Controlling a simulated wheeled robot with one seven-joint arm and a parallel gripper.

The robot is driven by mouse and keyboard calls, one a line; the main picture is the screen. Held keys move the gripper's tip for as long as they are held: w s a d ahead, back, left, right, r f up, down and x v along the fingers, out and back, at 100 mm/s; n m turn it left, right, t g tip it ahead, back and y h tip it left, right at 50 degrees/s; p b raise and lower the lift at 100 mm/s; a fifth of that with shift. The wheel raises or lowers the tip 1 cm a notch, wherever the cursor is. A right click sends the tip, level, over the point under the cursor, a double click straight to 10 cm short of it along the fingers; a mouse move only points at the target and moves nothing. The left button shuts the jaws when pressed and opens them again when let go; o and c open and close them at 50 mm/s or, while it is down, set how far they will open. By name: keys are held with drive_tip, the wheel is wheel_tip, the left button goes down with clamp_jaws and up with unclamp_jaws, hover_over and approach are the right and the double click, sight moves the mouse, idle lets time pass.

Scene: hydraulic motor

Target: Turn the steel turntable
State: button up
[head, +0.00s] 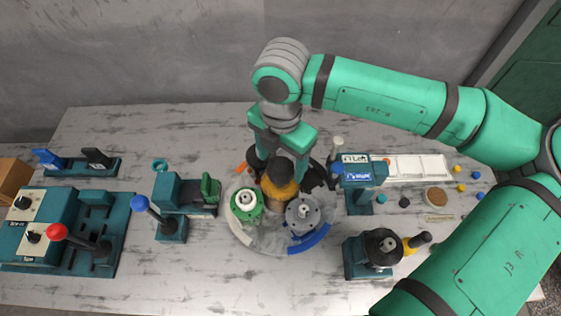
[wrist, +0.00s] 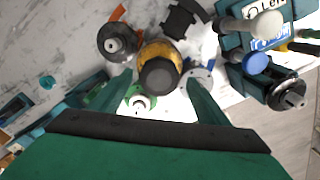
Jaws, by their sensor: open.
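The steel turntable (head: 262,237) is a round grey disc in the middle of the table, with coloured segments on its rim, one blue and one orange. It carries a green-based part (head: 246,206), a grey flanged part (head: 303,214), dark parts at the back, and a central hub with a yellow band and black cap (head: 281,180). My gripper (head: 280,170) is open above the turntable, its fingers on either side of the hub. In the wrist view the hub (wrist: 160,72) lies just beyond and between the fingertips (wrist: 158,85). I cannot tell whether they touch it.
A blue-knobbed lever (head: 140,204) and teal fixture stand left of the turntable, with a red-knobbed control box (head: 58,232) farther left. A labelled teal button unit (head: 362,172) is close on the right. A black-topped teal fixture (head: 380,247) is at front right. The front middle table is clear.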

drive_tip(key=shift+f, duration=0.75)
drive_tip(key=shift+c, duration=0.7)
drive_tip(key=shift+w, duration=0.15)
drive_tip(key=c, duration=1.4)
